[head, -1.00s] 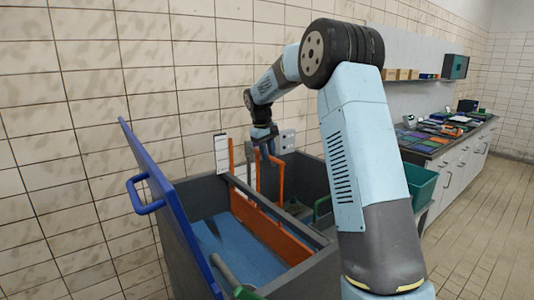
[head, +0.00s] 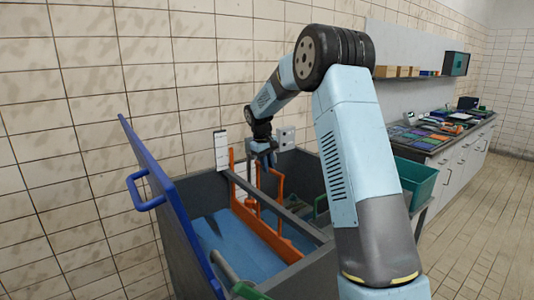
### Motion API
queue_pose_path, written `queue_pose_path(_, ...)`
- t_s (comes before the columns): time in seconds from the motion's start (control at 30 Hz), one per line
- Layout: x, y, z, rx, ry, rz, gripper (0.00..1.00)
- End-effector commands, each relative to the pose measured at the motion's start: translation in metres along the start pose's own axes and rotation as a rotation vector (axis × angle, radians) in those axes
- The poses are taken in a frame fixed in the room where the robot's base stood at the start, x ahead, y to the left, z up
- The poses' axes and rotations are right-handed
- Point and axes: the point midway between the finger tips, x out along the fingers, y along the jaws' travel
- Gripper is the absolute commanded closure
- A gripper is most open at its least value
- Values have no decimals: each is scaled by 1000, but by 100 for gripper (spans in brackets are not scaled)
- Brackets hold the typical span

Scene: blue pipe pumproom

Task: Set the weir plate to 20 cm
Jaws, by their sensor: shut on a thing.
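The orange weir plate (head: 262,228) stands across the inside of the grey tank (head: 185,250), with blue water (head: 222,237) beside it. Orange uprights rise from it, one near the wall and one (head: 281,190) under my gripper. My gripper (head: 269,162) points down over the tank, shut on the top of the orange frame of the weir plate. The exact contact is small and partly hidden by the fingers. A white scale (head: 221,150) stands upright at the tank's back edge; its marks are too small to read.
A raised blue lid (head: 160,190) with a handle is on the tank's left. A grey bar crosses the tank top. A green bin (head: 415,182) stands to the right, before a cluttered counter (head: 430,140). The tiled floor at right is clear.

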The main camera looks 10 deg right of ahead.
Motion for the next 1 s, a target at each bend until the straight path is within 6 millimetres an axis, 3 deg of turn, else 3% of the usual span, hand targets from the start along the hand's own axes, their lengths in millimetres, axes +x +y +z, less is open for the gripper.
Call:
queue_pose_path(0.1, 24, -6, 0, -2, -3, -2, 100)
queue_pose_path(0.2, 33, -8, 0, -1, -1, -1, 100)
queue_pose_path(0.53, 35, -8, 0, -1, 0, -1, 100)
queue_pose_path(0.57, 35, -8, 0, -1, 0, -1, 78)
queue_pose_path(0.7, 35, -8, 0, -1, 1, -1, 65)
queue_pose_path(0.8, 35, -8, 0, 0, 1, -1, 56)
queue_pose_path(1.0, 35, -8, 0, 0, 1, 0, 56)
